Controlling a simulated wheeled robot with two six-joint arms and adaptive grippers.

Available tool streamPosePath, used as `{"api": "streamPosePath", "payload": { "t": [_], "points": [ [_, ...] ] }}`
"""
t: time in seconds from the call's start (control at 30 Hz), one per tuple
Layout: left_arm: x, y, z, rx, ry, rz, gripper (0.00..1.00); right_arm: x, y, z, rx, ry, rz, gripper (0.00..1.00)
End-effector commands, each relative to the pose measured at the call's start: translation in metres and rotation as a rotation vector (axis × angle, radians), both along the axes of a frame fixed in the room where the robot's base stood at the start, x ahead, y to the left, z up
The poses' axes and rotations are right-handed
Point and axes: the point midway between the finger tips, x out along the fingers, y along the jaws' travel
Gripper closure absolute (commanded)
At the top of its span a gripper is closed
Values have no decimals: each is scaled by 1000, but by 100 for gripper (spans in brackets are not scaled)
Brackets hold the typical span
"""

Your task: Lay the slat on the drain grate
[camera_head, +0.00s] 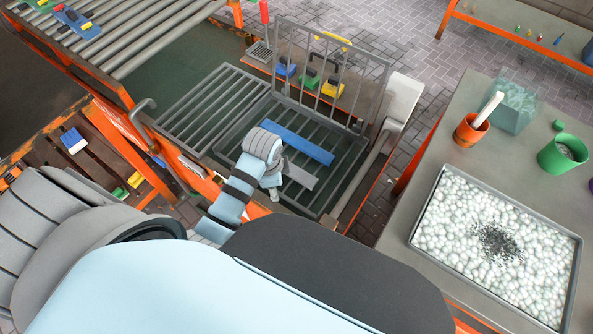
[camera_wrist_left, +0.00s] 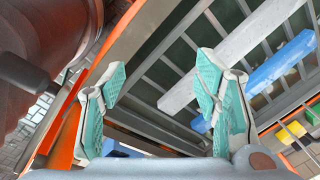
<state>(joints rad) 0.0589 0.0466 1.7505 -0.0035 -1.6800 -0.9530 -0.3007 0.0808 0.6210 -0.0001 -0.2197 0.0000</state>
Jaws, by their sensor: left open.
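A blue slat (camera_head: 298,143) lies slanted across the dark bars of a grate (camera_head: 345,165). A shorter grey slat (camera_head: 300,176) lies below it in the head view, partly hidden by my left gripper (camera_head: 272,184). In the left wrist view the pale grey slat (camera_wrist_left: 262,30) runs diagonally behind the right finger, with the blue slat (camera_wrist_left: 283,64) beyond it. My left gripper (camera_wrist_left: 160,88) is open and empty, its teal pads apart, near the end of the grey slat. I cannot tell whether it touches the slat. My right gripper is not in view.
A barred rack (camera_head: 212,105) adjoins the grate, and an upright rail (camera_head: 335,70) stands behind it. An orange frame (camera_head: 190,170) runs along the near left side. At right, a table holds a tray of white pebbles (camera_head: 450,205), an orange cup (camera_head: 470,131) and a green cup (camera_head: 561,155).

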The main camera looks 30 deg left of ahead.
Motion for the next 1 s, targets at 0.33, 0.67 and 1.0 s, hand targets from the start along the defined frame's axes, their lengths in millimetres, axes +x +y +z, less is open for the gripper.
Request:
{"api": "streamPosePath", "payload": {
  "t": [0.33,0.67,1.0],
  "points": [
    [92,-25,61,4,132,-685,43,0,2,1,3,1,-1,100],
    [97,-26,-9,1,147,-758,43,0,2,-27,2,1,-1,100],
    [98,-21,-65,4,145,-755,43,0,1,-53,2,1,-1,100]
  ]
}}
